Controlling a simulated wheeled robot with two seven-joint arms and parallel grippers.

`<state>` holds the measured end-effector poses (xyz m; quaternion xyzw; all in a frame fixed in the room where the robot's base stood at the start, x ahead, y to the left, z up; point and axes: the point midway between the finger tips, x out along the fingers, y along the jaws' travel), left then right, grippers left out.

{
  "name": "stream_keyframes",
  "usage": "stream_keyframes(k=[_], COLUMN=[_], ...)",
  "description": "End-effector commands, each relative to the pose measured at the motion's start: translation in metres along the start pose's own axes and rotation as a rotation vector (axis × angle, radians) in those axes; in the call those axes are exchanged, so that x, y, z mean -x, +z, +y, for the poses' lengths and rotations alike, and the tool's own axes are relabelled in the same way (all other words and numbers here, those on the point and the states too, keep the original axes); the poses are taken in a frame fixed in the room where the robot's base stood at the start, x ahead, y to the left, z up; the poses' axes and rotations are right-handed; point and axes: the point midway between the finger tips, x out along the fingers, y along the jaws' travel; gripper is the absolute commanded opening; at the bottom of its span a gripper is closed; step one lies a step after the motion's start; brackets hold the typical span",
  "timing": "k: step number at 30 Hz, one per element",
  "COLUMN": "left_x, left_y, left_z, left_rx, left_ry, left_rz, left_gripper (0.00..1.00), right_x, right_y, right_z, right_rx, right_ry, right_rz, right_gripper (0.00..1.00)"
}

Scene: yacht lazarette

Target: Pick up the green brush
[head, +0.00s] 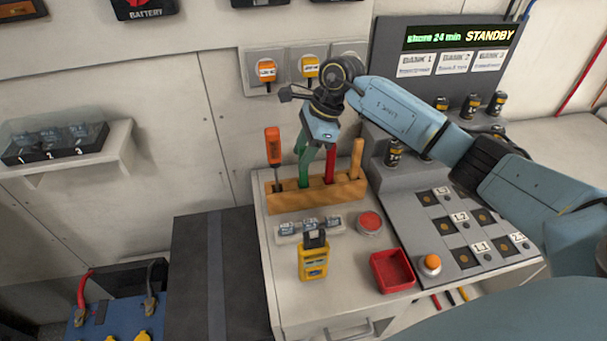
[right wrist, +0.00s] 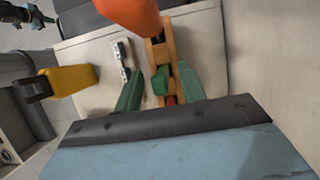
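The green brush (head: 303,168) stands upright in the wooden rack (head: 335,192) on the counter, between an orange-handled screwdriver (head: 273,148) and a red-handled tool (head: 331,166). My right gripper (head: 318,150) points down over the rack, at the brush's top. In the right wrist view its two fingers (right wrist: 160,92) are apart, with the green brush end (right wrist: 160,78) between them and a bit of red (right wrist: 171,100) close by. I cannot tell whether a finger touches the brush. A dark and teal part at the top left of the wrist view may be my left gripper (right wrist: 27,14).
A wooden-handled tool (head: 357,158) stands at the rack's right end. In front are a yellow meter (head: 314,262), a red button (head: 370,222) and a red tray (head: 392,271). A grey switch panel (head: 450,215) lies to the right. Plugs (head: 267,70) sit on the wall behind.

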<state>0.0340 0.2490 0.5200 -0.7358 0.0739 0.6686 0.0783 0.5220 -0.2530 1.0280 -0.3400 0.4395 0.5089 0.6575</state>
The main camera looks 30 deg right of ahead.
Motion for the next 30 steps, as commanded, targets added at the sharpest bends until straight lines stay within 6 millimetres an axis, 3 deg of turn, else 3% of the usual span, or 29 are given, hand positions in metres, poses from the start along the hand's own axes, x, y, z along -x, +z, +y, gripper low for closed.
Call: stream_keyframes(k=[3, 12, 23, 30], left_x=[0.000, 0.000, -0.001, -0.004], left_y=[0.001, 0.001, 0.002, 0.002], left_z=[0.000, 0.000, 0.000, 0.000], left_rx=[0.000, 0.000, 0.001, 0.001], left_ry=[0.000, 0.000, 0.000, 0.000], left_rz=[-0.002, -0.003, -0.004, -0.004], left_gripper=[0.00, 0.00, 0.00, 0.00], right_x=[0.000, 0.001, 0.005, 0.044], right_y=[0.000, 0.000, 0.002, 0.018], right_z=[0.000, 0.000, -0.001, -0.002], right_rx=[0.000, 0.000, 0.001, 0.003], right_ry=[0.000, -0.001, -0.003, -0.007], right_rz=[0.000, 0.000, -0.001, 0.000], right_gripper=[0.40, 0.01, 0.00, 0.00])
